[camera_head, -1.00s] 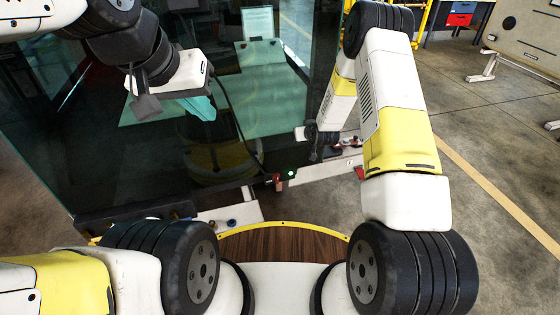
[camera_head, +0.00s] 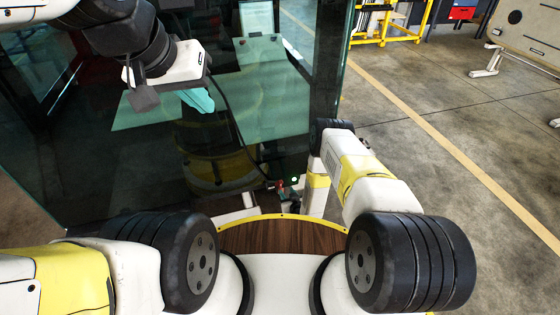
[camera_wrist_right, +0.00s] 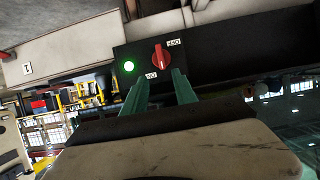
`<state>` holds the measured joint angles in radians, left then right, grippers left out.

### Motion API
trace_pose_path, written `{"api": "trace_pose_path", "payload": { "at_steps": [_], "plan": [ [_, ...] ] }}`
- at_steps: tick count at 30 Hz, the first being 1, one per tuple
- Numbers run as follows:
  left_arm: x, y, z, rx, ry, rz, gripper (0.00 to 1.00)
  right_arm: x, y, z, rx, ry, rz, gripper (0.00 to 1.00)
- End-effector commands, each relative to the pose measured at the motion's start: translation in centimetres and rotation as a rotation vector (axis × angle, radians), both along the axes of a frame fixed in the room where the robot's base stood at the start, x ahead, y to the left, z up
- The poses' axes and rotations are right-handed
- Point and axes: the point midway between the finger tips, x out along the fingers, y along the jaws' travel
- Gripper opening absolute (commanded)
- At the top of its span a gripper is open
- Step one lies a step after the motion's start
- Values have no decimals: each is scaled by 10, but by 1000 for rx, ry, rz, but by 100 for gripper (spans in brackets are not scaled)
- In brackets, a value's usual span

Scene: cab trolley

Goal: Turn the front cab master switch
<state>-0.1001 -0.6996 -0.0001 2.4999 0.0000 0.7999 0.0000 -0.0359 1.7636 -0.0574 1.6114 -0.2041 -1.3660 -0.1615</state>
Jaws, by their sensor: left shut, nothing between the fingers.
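The master switch is a red rotary knob (camera_wrist_right: 161,56) on a dark box (camera_wrist_right: 122,54). I cannot tell which label the knob points to. In the head view the red switch (camera_head: 280,186) and green lamp (camera_head: 295,179) are small. My right gripper (camera_wrist_right: 160,80) is open, its green fingers apart just below the knob, with nothing between them. In the head view my right arm mostly hides it. My left gripper (camera_head: 198,101) is shut and empty, before the glass.
A large dark glass pane (camera_head: 130,170) fills the left and centre. A wooden, yellow-edged surface (camera_head: 280,238) lies in front of me. The floor on the right (camera_head: 470,120) is clear, with a yellow stand (camera_head: 385,25) behind.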

Motion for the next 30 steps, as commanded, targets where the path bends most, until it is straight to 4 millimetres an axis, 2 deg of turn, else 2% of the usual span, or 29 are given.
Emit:
{"api": "trace_pose_path", "payload": {
  "at_steps": [2, 5, 15, 19, 30],
  "plan": [
    [0, 0, 0, 0, 0, 0, 0, -7, 1, -7, 3, -5, 2, 34],
    [0, 0, 0, 0, 0, 0, 0, -4, 4, -11, 4, -10, 3, 34],
    [0, 0, 0, 0, 0, 0, 0, 42, 19, -30, 4, -11, 3, 34],
    [0, 0, 0, 0, 0, 0, 0, 54, 22, -35, 4, -10, 3, 34],
    [0, 0, 0, 0, 0, 0, 0, 60, 24, -38, 4, -7, 2, 34]
  ]
}}
